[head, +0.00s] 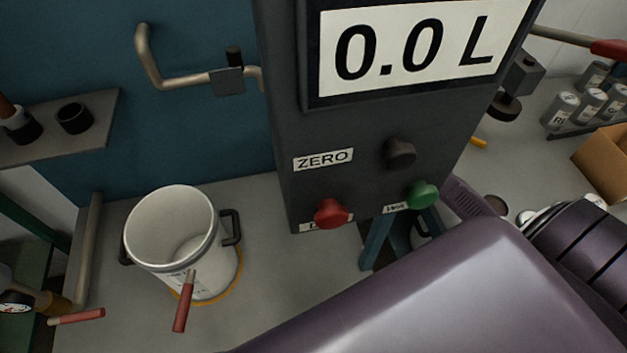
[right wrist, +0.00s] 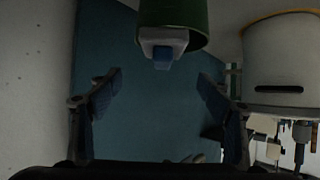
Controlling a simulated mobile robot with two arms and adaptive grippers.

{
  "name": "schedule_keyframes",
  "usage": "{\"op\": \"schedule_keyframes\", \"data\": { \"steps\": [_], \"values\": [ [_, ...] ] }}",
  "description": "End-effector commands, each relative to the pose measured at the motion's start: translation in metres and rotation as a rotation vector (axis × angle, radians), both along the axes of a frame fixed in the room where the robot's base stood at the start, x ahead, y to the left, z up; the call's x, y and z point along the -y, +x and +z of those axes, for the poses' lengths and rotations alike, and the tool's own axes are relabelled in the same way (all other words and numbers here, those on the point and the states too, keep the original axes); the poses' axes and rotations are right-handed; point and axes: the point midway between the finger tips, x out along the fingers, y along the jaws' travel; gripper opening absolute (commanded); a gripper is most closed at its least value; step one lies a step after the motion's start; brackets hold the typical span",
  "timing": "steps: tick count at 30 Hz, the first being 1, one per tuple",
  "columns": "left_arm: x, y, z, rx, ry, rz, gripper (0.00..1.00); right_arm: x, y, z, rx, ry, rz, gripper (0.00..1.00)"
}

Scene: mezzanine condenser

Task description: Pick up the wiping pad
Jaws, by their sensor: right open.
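I cannot make out a clear wiping pad in the head view. In the right wrist view a small pale block with a blue end (right wrist: 163,48) sits at the mouth of a dark green cylinder (right wrist: 172,13); I cannot tell whether it is the pad. My right gripper (right wrist: 158,95) is open, its two dark fingers spread apart with nothing between them. The block is above the gap between the fingertips in that picture. My right arm fills the lower right of the head view, and its fingers are not clear there. My left gripper is not in view.
A white bucket (head: 170,225) stands on the grey floor at left. A dark panel (head: 355,135) with a 0.0 L display and knobs stands in the middle. Grey canisters (head: 590,103) and a cardboard box (head: 605,160) are at right. A shelf (head: 95,115) juts out at left.

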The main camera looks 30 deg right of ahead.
Motion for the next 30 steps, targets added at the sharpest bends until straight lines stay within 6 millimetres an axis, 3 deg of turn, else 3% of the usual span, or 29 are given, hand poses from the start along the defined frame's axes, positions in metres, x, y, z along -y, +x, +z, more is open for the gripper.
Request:
{"op": "schedule_keyframes", "data": {
  "steps": [1, 5, 30],
  "values": [
    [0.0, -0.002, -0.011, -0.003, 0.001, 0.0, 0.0, 0.0, 0.0, -0.011, 0.0, 0.0, 0.0, 0.72],
    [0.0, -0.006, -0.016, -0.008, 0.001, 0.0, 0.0, 0.0, 0.001, -0.016, 0.001, 0.001, 0.0, 0.72],
    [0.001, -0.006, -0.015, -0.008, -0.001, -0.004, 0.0, -0.038, 0.056, -0.054, 0.001, -0.001, 0.0, 0.72]
  ]
}}
